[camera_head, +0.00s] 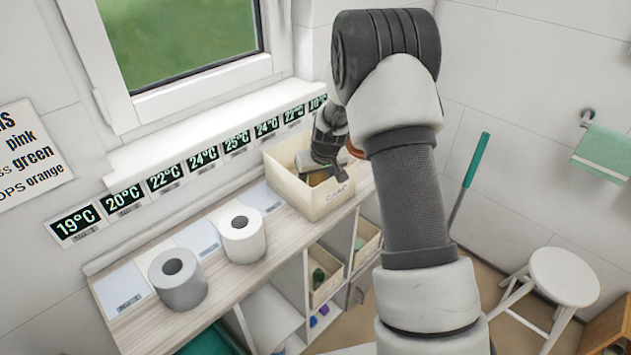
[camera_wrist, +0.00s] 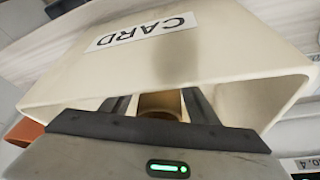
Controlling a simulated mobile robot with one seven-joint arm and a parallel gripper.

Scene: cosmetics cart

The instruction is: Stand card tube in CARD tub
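The CARD tub (camera_head: 326,203) is a cream open bin on the shelf top below the window, with its CARD label facing front. It fills much of the wrist view (camera_wrist: 215,52), where the label looks upside down. My gripper (camera_head: 325,172) reaches down into the tub. In the wrist view its two dark fingers (camera_wrist: 158,104) lie either side of a brown card tube (camera_wrist: 160,102) inside the tub walls. I cannot tell whether both fingers touch the tube. Its lower part is hidden, so I cannot tell if it rests on the tub floor.
A grey roll (camera_head: 180,290) and a white roll (camera_head: 243,243) stand on the shelf top (camera_head: 222,294) to the left. Temperature cards line the wall behind. Lower cubbies hold small bins (camera_head: 325,287). A white stool (camera_head: 566,280) stands at right.

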